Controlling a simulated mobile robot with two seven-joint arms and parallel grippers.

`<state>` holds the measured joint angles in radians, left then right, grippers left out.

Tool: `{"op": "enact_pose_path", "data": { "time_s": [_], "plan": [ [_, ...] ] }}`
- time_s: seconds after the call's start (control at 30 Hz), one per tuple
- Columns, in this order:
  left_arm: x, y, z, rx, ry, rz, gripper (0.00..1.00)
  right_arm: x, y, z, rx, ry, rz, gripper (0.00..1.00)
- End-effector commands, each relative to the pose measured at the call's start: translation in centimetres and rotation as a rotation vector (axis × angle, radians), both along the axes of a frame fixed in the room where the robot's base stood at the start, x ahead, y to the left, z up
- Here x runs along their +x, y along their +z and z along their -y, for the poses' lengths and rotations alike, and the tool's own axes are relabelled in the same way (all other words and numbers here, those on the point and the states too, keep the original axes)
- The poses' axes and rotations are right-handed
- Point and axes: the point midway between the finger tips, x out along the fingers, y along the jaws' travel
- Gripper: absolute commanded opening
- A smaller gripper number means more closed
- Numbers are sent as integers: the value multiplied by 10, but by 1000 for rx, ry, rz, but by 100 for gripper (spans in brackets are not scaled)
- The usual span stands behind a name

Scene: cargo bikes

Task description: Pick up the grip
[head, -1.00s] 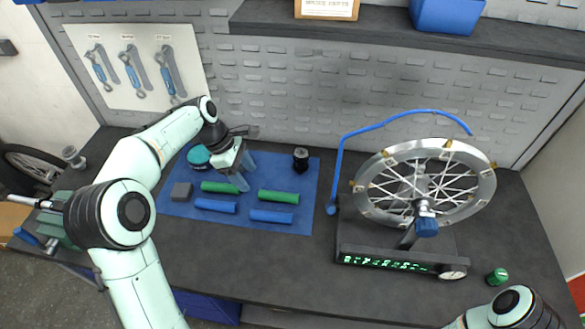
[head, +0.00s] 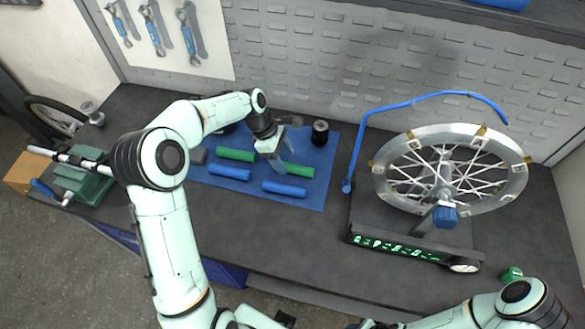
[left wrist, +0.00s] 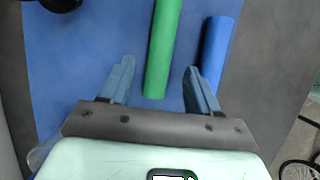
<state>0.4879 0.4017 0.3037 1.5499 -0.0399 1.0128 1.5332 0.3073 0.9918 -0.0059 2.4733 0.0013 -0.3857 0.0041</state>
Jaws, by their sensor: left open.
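Several cylindrical grips lie on the blue mat (head: 318,198): a left green grip (head: 236,155), a right green grip (head: 298,170), a left blue grip (head: 230,173) and a right blue grip (head: 284,188). My left gripper (head: 284,162) is open over the right green grip. A blue grip (left wrist: 216,52) lies just beyond the right finger. My right gripper is not clearly visible.
A black cylinder (head: 320,133) stands at the mat's back edge. A wheel (head: 450,170) on a stand with a green display (head: 400,247) and a blue hose (head: 430,97) are to the right. A green vise (head: 83,186) is at the left.

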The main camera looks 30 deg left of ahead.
Motion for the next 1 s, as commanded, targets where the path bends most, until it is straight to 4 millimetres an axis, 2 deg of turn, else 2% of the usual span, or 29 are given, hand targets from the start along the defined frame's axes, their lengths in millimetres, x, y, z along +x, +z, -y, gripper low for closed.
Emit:
{"op": "enact_pose_path", "data": {
  "time_s": [0.1,0.2,0.47,0.67,1.0],
  "plan": [
    [2,-18,8,-2,0,-3,62,0,0,0,0,0,0,43],
    [3,-26,11,-2,-1,-1,62,0,-1,0,0,0,0,43],
    [3,-29,12,-1,0,0,62,0,-1,0,0,0,0,43],
    [3,-28,12,-1,0,0,0,0,-1,0,0,0,0,43],
    [4,-23,12,0,0,2,0,0,0,0,0,0,0,43]
  ]
}}
